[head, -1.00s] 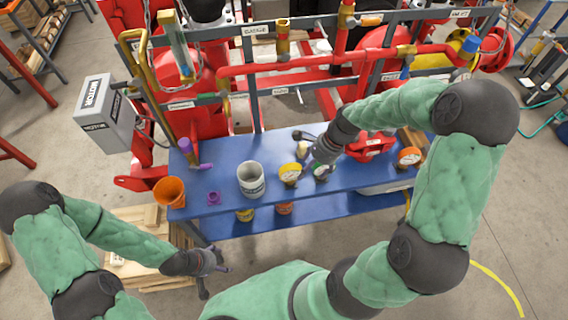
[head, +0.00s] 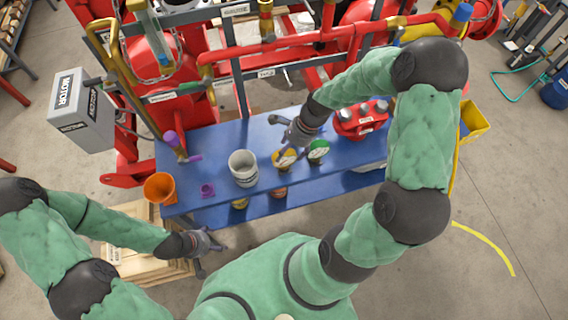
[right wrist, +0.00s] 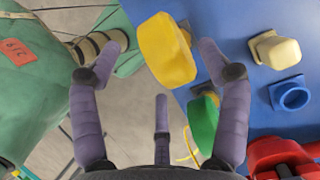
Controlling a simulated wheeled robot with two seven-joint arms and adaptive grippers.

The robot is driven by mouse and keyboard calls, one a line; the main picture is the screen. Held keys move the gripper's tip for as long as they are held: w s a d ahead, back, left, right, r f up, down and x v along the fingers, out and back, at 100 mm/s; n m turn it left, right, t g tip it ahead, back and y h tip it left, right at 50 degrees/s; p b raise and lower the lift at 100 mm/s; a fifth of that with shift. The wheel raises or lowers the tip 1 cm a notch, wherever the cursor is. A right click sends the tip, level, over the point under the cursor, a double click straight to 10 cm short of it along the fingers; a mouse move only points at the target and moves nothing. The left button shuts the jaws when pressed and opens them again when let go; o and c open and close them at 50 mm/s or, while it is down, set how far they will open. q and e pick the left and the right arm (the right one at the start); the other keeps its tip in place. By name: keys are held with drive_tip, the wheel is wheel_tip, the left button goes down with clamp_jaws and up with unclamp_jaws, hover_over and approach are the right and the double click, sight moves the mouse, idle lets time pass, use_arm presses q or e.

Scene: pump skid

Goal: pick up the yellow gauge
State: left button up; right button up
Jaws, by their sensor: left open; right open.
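The yellow gauge (head: 284,158) stands on the blue bench (head: 222,178), between the white bucket and the green gauge (head: 318,151). My right gripper (head: 284,140) is just above and behind the yellow gauge, partly covering it. In the right wrist view the yellow gauge (right wrist: 166,48) lies between the spread, open fingers (right wrist: 152,38), closer to the right finger. I cannot tell whether a finger touches it. The green gauge (right wrist: 203,122) is close by, beside the right finger. My left gripper (head: 207,246) is open and empty, in front of the bench at its left end.
Red pipework and grey rails (head: 250,86) stand behind.

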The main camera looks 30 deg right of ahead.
sight(286, 153)
drive_tip(key=x, duration=0.3)
drive_tip(key=shift+f, duration=0.1)
drive_tip(key=c, duration=1.4)
drive_tip(key=shift+w+r, duration=0.1)
drive_tip(key=shift+r, duration=0.55)
wheel_tip(286, 153, up, 2)
drive_tip(key=shift+r, duration=0.15)
drive_tip(key=s+r+p, duration=0.2)
drive_tip(key=s+r, duration=0.7)
drive_tip(key=s, duration=0.5)
drive_tip(key=shift+a+r, duration=0.2)
drive_tip(key=shift+r, duration=0.05)
